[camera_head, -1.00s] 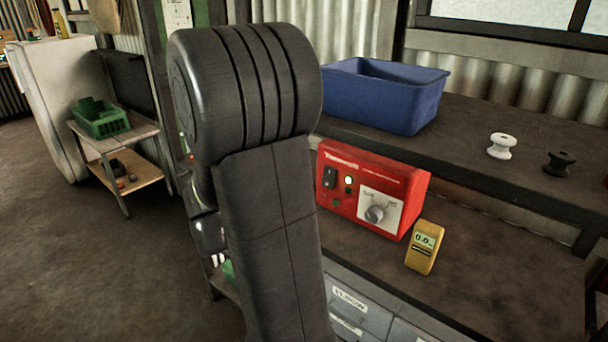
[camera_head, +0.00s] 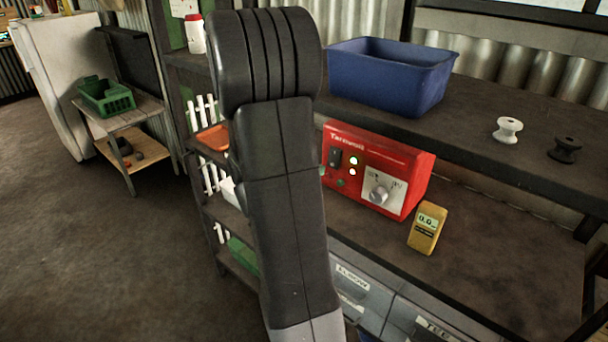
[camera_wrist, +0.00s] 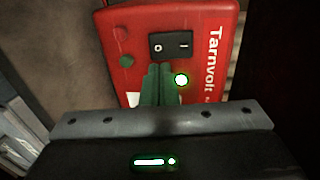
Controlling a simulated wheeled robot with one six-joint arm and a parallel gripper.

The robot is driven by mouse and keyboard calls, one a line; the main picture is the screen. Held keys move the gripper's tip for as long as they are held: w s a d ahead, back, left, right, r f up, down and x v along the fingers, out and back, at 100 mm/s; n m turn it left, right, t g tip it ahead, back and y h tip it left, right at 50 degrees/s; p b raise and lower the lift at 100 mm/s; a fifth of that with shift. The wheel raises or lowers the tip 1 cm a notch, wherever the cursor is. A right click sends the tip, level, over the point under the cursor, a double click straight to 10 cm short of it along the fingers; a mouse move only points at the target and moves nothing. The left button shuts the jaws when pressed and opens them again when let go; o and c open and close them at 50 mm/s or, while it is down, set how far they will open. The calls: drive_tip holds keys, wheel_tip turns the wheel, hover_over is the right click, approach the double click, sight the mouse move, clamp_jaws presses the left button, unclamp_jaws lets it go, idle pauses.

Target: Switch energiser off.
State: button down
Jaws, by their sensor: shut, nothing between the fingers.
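In the wrist view the energiser (camera_wrist: 205,20) appears turned sideways; the black rocker switch (camera_wrist: 171,46) shows a circle and a bar mark. My gripper (camera_wrist: 158,72) has its green fingers together and empty, their tips just below the switch in the picture. I cannot tell whether they touch it. A lamp (camera_wrist: 181,80) glows beside the fingers.
A yellow meter (camera_head: 427,228) reading about 0.0 stands at the energiser's right front. A blue tub (camera_head: 390,80), a white insulator (camera_head: 507,130) and a black insulator (camera_head: 565,149) sit on the upper shelf. Grey labelled drawers (camera_head: 360,290) are below. Open floor lies left.

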sight(334, 164)
drive_tip(key=p+x, duration=0.1)
drive_tip(key=x, duration=0.4)
drive_tip(key=shift+f, duration=0.1)
drive_tip(key=b, duration=0.3)
drive_tip(key=shift+w+d+f+t, duration=0.2)
drive_tip(key=shift+f+t, duration=0.1)
drive_tip(key=shift+f, duration=0.1)
drive_tip(key=shift+r, duration=0.35)
